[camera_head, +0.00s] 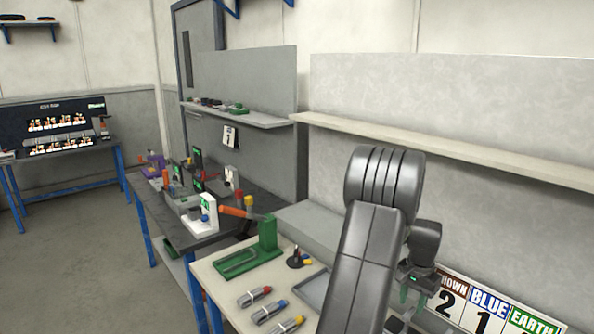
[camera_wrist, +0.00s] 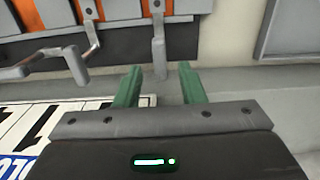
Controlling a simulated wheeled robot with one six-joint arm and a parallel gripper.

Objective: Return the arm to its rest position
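My arm crosses the right half of the head view, over the near workbench. My gripper (camera_head: 414,291) hangs behind the arm in that view, with its green fingers pointing down beside the label board. In the wrist view my gripper (camera_wrist: 158,80) shows two green fingers standing well apart with nothing held between them. A grey metal hook (camera_wrist: 158,45) stands beyond the gap between the fingertips. The wrist view also shows another grey bent bracket (camera_wrist: 75,62) to the left, apart from the fingers.
A label board (camera_head: 490,305) reads brown, blue and earth. The pale workbench (camera_head: 215,285) holds a green fixture (camera_head: 267,240), a grey tray (camera_head: 314,292) and several coloured-handled connectors (camera_head: 268,311). A shelf (camera_head: 450,150) runs along the wall. Open floor (camera_head: 80,270) lies to the left.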

